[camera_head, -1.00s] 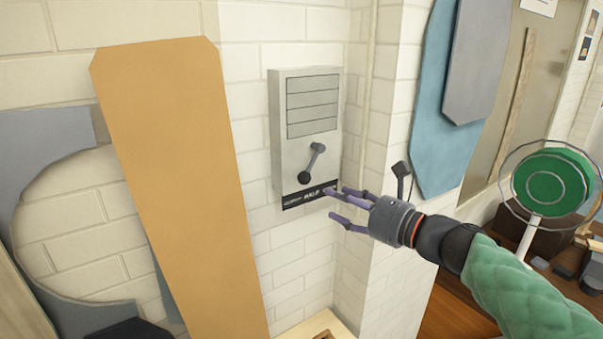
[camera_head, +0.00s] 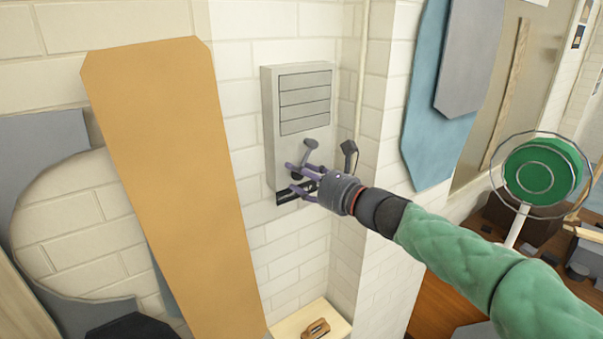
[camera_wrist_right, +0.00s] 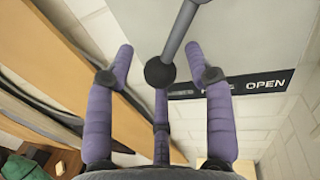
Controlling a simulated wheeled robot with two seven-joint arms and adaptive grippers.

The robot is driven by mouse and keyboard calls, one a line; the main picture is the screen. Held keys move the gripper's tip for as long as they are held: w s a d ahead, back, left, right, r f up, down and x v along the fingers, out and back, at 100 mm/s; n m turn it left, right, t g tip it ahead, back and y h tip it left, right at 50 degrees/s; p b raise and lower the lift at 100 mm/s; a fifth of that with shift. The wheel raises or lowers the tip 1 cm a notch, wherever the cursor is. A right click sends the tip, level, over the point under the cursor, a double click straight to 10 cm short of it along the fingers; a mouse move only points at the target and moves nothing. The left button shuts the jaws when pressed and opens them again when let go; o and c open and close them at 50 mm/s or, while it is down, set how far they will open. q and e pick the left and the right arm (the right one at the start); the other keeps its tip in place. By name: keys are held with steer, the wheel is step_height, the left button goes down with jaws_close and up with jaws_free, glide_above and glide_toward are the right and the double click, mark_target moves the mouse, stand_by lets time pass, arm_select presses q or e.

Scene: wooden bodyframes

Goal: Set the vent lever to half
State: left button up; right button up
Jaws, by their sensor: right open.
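The vent box (camera_head: 268,115) is a pale grey panel on the white brick wall, with slats on its upper half. Its lever (camera_head: 311,144) is grey, with a dark ball knob mostly hidden behind my fingers in the head view. In the right wrist view the lever's black knob (camera_wrist_right: 160,73) hangs between the spread fingers. A black label strip (camera_head: 283,197) runs along the box's bottom; the wrist view shows OPEN at one end of the label (camera_wrist_right: 265,85). My right gripper (camera_head: 297,178) is open around the knob, and I cannot tell whether it touches. My left gripper is out of view.
A tan board (camera_head: 160,150) leans on the wall left of the box. A small black device (camera_head: 348,150) hangs on the wall corner to the right. A wooden surface (camera_head: 330,318) holding a brown-handled tool (camera_head: 316,328) lies below. A green round object (camera_head: 543,171) stands at right.

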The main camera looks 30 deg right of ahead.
jaws_close()
stand_by(0.4)
steer(key=shift+w+d+f+n+g+h+b, duration=0.1)
steer(key=shift+d+f+n+g+h+b, duration=0.15)
steer(key=shift+d+n+b, duration=0.7)
steer(key=shift+w+d+f+n+g+h+b, duration=0.2)
steer(key=shift+d+n+b, duration=0.4)
steer(key=shift+n+b, duration=0.6)
steer(key=shift+s+d+f+n+g+h+b, duration=0.15)
steer(key=shift+d+f+n+b, duration=0.15)
steer(key=shift+d+n+b, duration=0.8)
steer(key=shift+w+a+n+p, duration=0.1)
steer(key=shift+a+n+p, duration=0.2)
steer(key=shift+n+p, duration=0.15)
